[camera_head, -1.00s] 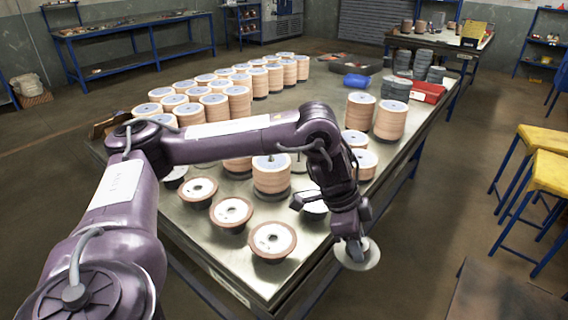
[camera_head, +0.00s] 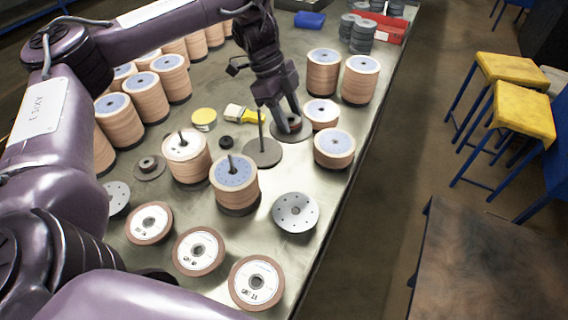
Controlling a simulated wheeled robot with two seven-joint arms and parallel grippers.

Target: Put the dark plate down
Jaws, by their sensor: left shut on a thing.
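The dark plate (camera_head: 302,132) is a thin grey-brown disc with a dark raised hub, near the middle of the table. My left gripper (camera_head: 286,124) comes down from above with its fingers shut at the hub. The fingers hide part of the plate. I cannot tell whether its underside touches the table (camera_head: 330,225). A dark round base with an upright rod (camera_head: 262,153) stands just in front and left of it. A short stack of tan discs (camera_head: 321,113) is close on its right. My right gripper is not in view.
Tall stacks of tan discs (camera_head: 323,75) stand behind, right and left. A yellow-handled brush (camera_head: 240,114) and a yellow tin (camera_head: 204,118) lie left of the plate. A grey holed disc (camera_head: 295,212) and several flap discs (camera_head: 256,283) lie in front. Yellow stools (camera_head: 520,110) stand beyond the right edge.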

